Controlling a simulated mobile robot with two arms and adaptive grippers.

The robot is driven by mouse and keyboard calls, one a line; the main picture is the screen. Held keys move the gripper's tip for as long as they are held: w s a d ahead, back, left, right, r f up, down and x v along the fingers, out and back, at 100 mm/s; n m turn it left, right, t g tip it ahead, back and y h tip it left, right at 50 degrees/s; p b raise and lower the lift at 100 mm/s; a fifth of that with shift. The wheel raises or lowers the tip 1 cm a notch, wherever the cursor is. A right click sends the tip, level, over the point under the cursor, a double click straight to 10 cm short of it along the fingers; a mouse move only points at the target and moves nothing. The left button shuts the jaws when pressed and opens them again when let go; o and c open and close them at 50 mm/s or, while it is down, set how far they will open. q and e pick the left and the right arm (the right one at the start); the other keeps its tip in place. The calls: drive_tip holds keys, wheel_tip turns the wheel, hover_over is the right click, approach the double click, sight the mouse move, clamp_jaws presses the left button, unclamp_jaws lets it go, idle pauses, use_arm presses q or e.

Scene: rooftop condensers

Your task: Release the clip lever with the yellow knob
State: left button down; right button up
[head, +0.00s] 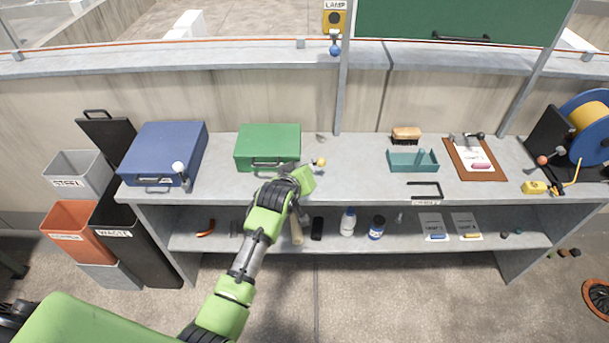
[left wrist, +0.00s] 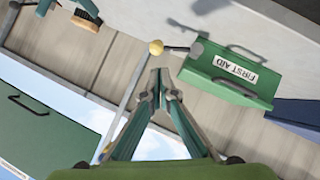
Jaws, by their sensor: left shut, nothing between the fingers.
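The yellow knob (head: 320,161) is a small ball just beyond my left gripper (head: 309,180) in the head view. In the left wrist view the yellow knob (left wrist: 156,47) sits on a short dark lever (left wrist: 176,49) that runs toward the end of the green first aid box (left wrist: 228,75). The green box (head: 267,141) stands on the bench, left of the knob. My left gripper (left wrist: 160,78) is shut and empty, its tips close to the knob with a visible gap in the picture. The lever's base is partly hidden in the head view. My right gripper is out of view.
A blue case (head: 165,150) with a pale knob (head: 178,167) stands to the left. A teal tray (head: 413,161), a brush (head: 406,134) and a clipboard (head: 474,158) lie to the right. A lamp switch with a blue knob (head: 335,49) hangs above. Bench between knob and tray is clear.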

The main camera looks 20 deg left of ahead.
use_arm(q)
drive_tip(key=v, duration=0.5)
drive_tip(key=shift+s+d+r+b, duration=0.2)
drive_tip(key=shift+d+r+b, duration=0.05)
drive_tip(key=shift+r+b, duration=0.05)
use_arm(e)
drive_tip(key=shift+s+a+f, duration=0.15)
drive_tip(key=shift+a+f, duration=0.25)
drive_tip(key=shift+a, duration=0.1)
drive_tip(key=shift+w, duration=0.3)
